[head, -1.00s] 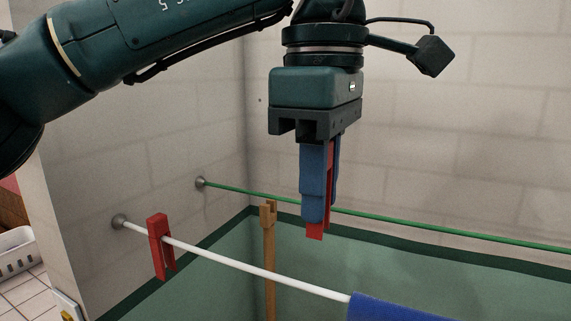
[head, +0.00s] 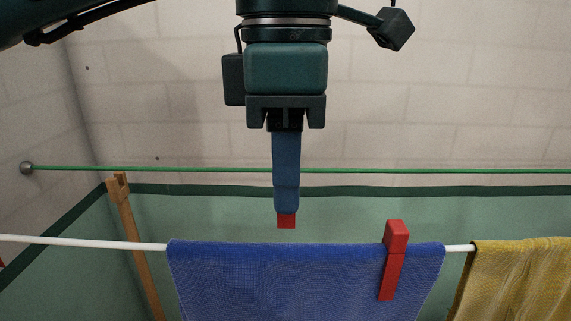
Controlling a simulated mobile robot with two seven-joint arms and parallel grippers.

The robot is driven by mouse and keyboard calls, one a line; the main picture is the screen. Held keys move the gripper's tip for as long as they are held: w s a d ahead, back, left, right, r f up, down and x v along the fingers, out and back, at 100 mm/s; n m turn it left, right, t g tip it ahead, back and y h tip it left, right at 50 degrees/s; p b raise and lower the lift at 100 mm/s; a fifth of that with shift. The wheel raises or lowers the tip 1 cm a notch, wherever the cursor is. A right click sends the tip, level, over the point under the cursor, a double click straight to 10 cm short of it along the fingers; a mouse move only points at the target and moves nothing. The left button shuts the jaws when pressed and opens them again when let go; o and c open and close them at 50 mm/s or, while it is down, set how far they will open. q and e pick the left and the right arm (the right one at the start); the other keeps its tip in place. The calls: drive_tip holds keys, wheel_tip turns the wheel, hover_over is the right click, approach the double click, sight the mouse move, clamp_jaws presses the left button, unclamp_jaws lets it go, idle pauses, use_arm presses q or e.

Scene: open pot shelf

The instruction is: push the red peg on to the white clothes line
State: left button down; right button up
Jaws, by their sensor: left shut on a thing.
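My left gripper (head: 286,205) points straight down in the head view and is shut on a red peg (head: 286,222). Only the peg's lower end shows below the blue fingers; the rest is hidden by them. In the picture the peg's end is just above the top edge of a blue cloth (head: 290,275), apart from it. The white clothes line (head: 90,242) runs across, and the blue cloth hangs over it. Another red peg (head: 395,255) sits on the line over the cloth's right part. My right gripper is not in view.
A yellow cloth (head: 525,285) hangs on the line at the right. A green line (head: 420,171) runs behind, along the brick wall. A notched wooden post (head: 133,235) stands at the left, behind the white line. The line is bare left of the blue cloth.

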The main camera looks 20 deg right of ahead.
sight(287, 248)
use_arm(q)
drive_tip(key=shift+f+b, duration=0.65)
drive_tip(key=shift+f, duration=0.3)
drive_tip(key=shift+f+b, duration=0.35)
drive_tip(key=shift+f, duration=0.25)
drive_tip(key=shift+f+b, duration=0.45)
drive_tip(key=shift+f, duration=0.2)
drive_tip(key=shift+f+b, duration=0.9)
drive_tip(key=shift+f, duration=0.4)
drive_tip(key=shift+f+b, duration=0.4)
drive_tip(key=shift+f, duration=0.25)
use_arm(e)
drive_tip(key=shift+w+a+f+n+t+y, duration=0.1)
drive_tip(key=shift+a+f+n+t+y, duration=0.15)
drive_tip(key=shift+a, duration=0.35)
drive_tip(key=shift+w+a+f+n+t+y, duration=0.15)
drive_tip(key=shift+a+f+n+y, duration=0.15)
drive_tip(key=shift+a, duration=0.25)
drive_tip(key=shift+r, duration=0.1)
use_arm(q)
drive_tip(key=shift+f+b, duration=0.45)
drive_tip(key=shift+f, duration=0.3)
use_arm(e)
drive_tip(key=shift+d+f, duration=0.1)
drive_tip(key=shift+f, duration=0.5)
